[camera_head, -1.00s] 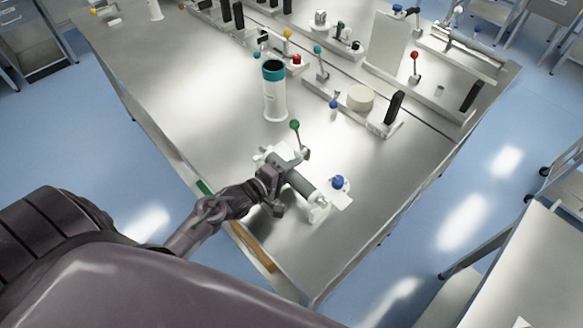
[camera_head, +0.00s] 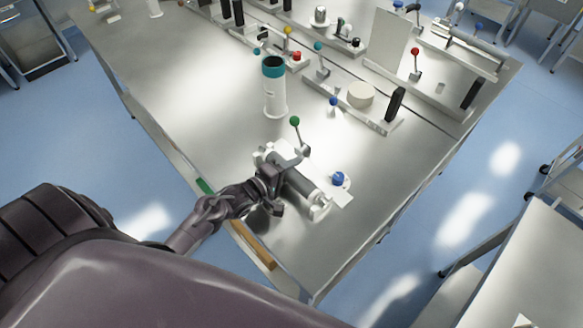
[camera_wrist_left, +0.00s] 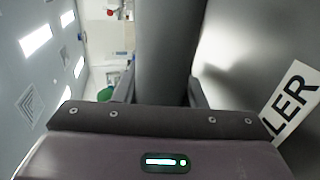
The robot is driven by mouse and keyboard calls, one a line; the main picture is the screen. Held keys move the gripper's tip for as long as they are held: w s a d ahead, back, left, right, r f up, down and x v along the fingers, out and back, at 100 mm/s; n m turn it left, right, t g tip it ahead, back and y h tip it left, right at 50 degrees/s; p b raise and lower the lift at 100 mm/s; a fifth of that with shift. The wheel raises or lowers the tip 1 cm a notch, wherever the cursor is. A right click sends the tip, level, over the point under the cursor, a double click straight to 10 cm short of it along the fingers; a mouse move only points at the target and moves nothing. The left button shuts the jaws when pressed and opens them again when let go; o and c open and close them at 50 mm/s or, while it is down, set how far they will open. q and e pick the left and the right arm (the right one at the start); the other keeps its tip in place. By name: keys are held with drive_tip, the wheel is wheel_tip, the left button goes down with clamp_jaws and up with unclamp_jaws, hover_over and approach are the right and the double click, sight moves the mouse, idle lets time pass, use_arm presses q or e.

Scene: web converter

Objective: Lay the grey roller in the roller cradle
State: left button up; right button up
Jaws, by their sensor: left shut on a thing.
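The grey roller (camera_head: 302,186) lies lengthwise over the white roller cradle (camera_head: 320,209) near the table's front edge. Its far end is by the cradle's far support, and its near end is at the near support. I cannot tell whether it rests fully in both supports. My left gripper (camera_head: 274,190) is shut on the roller near its middle and hides part of it. In the left wrist view the roller (camera_wrist_left: 167,50) runs as a plain grey cylinder between the two fingers (camera_wrist_left: 164,92). My right gripper is not in view.
A green-knobbed lever (camera_head: 295,122) stands at the cradle's far end. A blue knob (camera_head: 338,179) sits on a white plate to its right. A white cylinder with a teal top (camera_head: 274,90) stands behind. The bare metal table (camera_head: 200,100) is clear at left.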

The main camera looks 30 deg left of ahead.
use_arm(q)
drive_tip(key=o, duration=1.2)
drive_tip(key=shift+o, duration=0.2)
drive_tip(key=shift+s+f, duration=0.1)
drive_tip(key=shift+s+a, duration=0.1)
drive_tip(key=shift+s, duration=0.1)
drive_tip(key=b+v, duration=0.1)
drive_tip(key=v, duration=0.5)
drive_tip(key=shift+s+b, duration=0.2)
drive_tip(key=shift+b, duration=0.1)
drive_tip(key=shift+s+a+r, duration=0.2)
drive_tip(key=shift+s+r, duration=0.15)
drive_tip(key=shift+r, duration=0.05)
